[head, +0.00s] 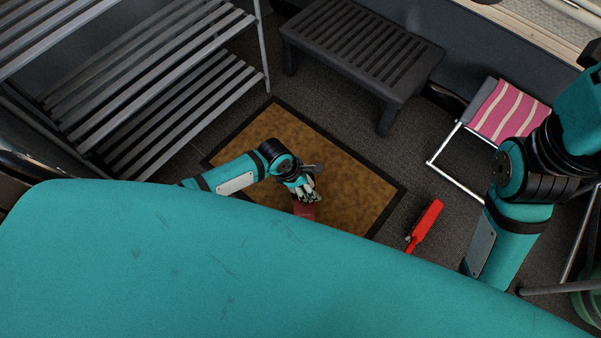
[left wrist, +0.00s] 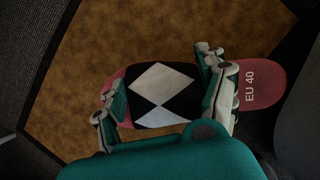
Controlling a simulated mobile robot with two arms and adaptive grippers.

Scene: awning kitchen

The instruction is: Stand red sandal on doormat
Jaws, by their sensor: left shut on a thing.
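The red sandal (left wrist: 263,90) has a red sole marked "EU 40" and a strap with black and white diamonds. My left gripper (left wrist: 163,95) is shut on it, one finger on each side of the strap. In the head view the left gripper (head: 304,190) is over the brown, black-edged doormat (head: 350,185), and part of the sandal (head: 304,211) shows below it. The doormat (left wrist: 75,75) fills much of the left wrist view behind the sandal. I cannot tell whether the sandal touches the mat. My right arm shows at the right, but its gripper is hidden.
A slatted grey rack (head: 190,75) stands at the left and a dark slatted bench (head: 362,45) behind the mat. A pink striped folding stool (head: 505,110) stands at the right. A red object (head: 427,220) lies on the carpet right of the mat. The mat's far part is clear.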

